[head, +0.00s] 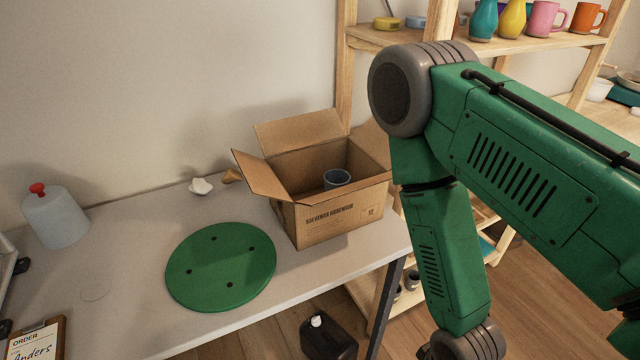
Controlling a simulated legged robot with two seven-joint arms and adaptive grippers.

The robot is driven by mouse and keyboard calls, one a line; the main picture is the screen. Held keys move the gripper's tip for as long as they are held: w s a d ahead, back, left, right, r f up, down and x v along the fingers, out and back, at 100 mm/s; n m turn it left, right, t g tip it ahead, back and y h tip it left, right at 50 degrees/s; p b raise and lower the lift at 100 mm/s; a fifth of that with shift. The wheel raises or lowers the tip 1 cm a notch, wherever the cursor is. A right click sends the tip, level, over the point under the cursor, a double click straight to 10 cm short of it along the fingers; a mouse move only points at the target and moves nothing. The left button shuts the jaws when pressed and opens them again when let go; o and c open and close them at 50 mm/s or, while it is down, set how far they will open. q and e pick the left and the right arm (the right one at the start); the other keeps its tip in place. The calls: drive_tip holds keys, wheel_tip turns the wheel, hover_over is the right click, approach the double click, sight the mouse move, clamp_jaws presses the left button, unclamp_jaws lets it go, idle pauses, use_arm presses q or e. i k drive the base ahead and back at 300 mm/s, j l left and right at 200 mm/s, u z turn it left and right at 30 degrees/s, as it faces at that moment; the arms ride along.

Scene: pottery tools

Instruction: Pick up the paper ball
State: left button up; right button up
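A small crumpled white paper ball (201,186) lies on the grey table (130,258) near the wall, left of the cardboard box. My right arm, green with grey joints, fills the right side of the head view and bends down past the table's right end. Its gripper is out of the frame below. My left gripper and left arm are not in view.
A small brown piece (231,177) lies beside the ball. An open cardboard box (335,222) holds a blue-grey cup (337,179). A green disc (221,267) lies in front. Shelves (385,38) stand behind.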

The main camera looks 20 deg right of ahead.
sight(231, 175)
drive_tip(key=k+l+u, duration=0.5)
drive_tip(key=k+u, duration=0.15)
drive_tip(key=k, duration=0.1)
